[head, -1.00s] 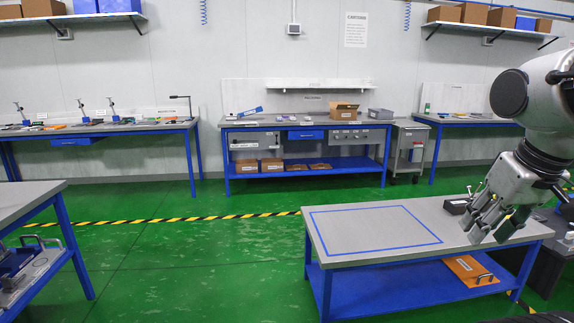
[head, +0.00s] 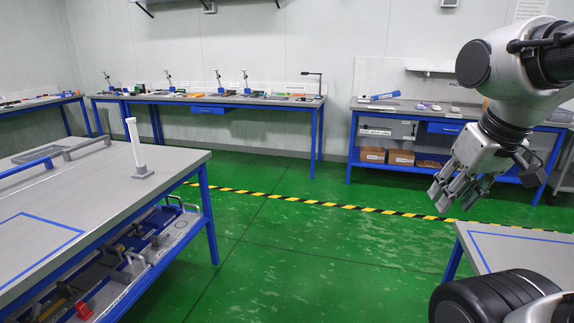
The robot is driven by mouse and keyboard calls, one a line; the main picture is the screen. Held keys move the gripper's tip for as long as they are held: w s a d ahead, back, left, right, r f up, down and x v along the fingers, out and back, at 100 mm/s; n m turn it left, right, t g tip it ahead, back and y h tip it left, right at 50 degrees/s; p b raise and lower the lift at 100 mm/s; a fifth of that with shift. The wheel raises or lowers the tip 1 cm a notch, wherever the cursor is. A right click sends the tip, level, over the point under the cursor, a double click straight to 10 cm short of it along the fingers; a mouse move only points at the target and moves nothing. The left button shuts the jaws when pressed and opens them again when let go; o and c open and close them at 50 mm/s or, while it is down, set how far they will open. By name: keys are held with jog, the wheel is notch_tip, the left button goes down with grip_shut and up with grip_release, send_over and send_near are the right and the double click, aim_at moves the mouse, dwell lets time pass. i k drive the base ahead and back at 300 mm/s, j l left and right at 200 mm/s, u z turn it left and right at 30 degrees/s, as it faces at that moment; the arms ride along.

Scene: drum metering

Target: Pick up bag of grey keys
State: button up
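My gripper (head: 456,200) hangs at the right of the head view, fingers pointing down and spread apart, with nothing seen between them. It is in the air, and the floor shows behind it. I cannot make out a bag of grey keys. Small items (head: 428,107) lie on the far right bench (head: 400,110), too small to identify. Other small items lie along the back left bench (head: 230,101), also too small to tell.
A grey worktable (head: 90,200) with a white upright post (head: 134,145) and a loaded lower shelf stands at left. A blue-outlined table (head: 515,245) is at lower right. Green floor (head: 290,240) between them is open, crossed by a yellow-black stripe (head: 300,201).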

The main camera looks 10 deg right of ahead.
aim_at(454, 110)
jog(key=i+j, duration=0.1)
jog(key=i, duration=0.35)
jog(key=i+j, duration=0.1)
jog(key=i, duration=0.4)
jog(key=i+l+z, duration=0.1)
jog(key=i+z, duration=0.3)
jog(key=i, duration=0.3)
jog(key=i+j+z, duration=0.15)
jog(key=i+z, duration=0.2)
jog(key=i, duration=0.35)
jog(key=i+z, duration=0.15)
jog(key=i, duration=0.95)
jog(key=i+j+z, duration=0.15)
jog(key=i, duration=1)
jog(key=i+l+z, duration=0.1)
jog(key=i+z, duration=0.25)
jog(key=i, duration=0.3)
jog(key=i+z, duration=0.35)
jog(key=i, duration=0.25)
jog(key=i+l+u, duration=0.2)
jog(key=i, duration=0.3)
jog(key=i+l+u, duration=0.2)
jog(key=i+l, duration=0.25)
jog(key=i+l+u, duration=0.15)
jog(key=l, duration=0.2)
jog(key=i+l+u, duration=0.35)
jog(key=l, duration=0.4)
